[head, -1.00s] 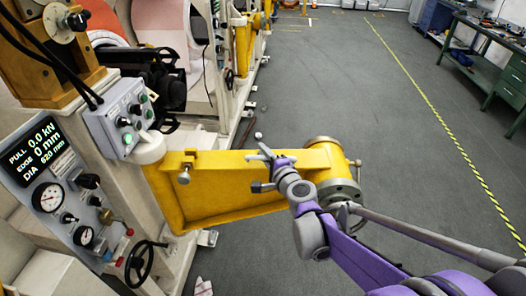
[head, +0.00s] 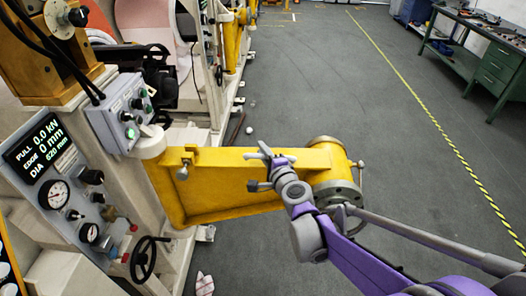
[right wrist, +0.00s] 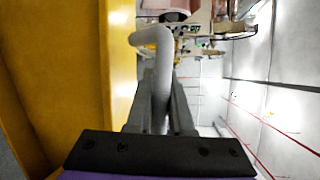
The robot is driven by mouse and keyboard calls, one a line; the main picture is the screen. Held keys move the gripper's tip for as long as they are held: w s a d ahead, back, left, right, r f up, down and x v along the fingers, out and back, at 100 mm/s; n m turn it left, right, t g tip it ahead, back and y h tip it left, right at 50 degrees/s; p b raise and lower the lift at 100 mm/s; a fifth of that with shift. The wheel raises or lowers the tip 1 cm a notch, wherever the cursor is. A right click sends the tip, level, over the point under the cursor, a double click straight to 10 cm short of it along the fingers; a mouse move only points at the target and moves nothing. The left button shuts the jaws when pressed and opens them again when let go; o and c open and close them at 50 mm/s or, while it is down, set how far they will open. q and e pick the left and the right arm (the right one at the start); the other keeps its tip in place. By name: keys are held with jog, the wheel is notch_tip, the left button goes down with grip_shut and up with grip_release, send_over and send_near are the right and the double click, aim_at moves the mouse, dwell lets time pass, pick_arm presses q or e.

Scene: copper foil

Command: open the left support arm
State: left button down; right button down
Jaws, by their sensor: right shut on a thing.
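The yellow support arm (head: 225,185) reaches out from the cream machine frame, with a round flanged end (head: 338,175) at its outer end. My right gripper (head: 268,160) is at the arm's upper outer part. In the right wrist view its fingers (right wrist: 161,105) are shut on a bent grey handle (right wrist: 152,40) beside the yellow arm wall (right wrist: 60,70). The gripper hides part of the handle in the head view. My left gripper is not in view.
A control panel with gauges (head: 55,194) and a black handwheel (head: 144,260) stand at left. A button box (head: 125,112) sits above the hinge end. Open grey floor (head: 330,80) lies beyond the arm. A green workbench (head: 480,65) stands far right, past yellow-black tape (head: 440,130).

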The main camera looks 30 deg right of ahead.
jog(key=c, duration=0.8)
grip_release()
jog(key=shift+w, duration=0.1)
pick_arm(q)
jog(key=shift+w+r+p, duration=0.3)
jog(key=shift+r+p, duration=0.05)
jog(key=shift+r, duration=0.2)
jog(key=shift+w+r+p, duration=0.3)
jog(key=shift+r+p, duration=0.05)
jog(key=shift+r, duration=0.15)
pick_arm(e)
jog(key=v, duration=1.1)
jog(key=shift+d, duration=0.1)
